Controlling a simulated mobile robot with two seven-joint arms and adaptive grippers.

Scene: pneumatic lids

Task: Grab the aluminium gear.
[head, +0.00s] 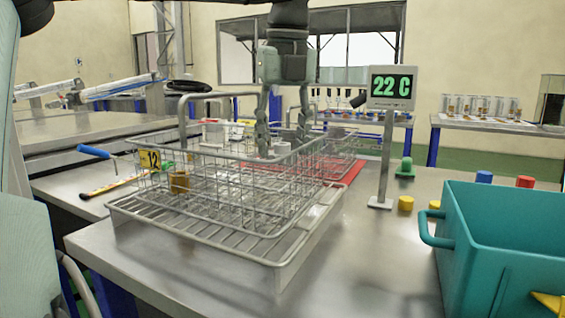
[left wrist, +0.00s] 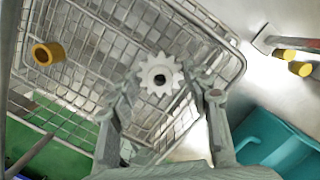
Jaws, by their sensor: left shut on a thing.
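The aluminium gear (left wrist: 159,74) is pale grey and toothed with a dark centre hole. In the left wrist view it sits between the fingertips of my left gripper (left wrist: 162,84). In the head view my left gripper (head: 283,146) points down at the far part of the wire basket (head: 240,200), shut on the gear (head: 282,150). The fingers partly hide it, and I cannot tell whether it touches the basket floor. My right gripper is not in view.
A brass ring-shaped part (head: 179,181) lies in the basket near its "12" tag (head: 149,159). A teal bin (head: 505,240) is at the front right, with yellow cylinders (head: 405,203) nearby.

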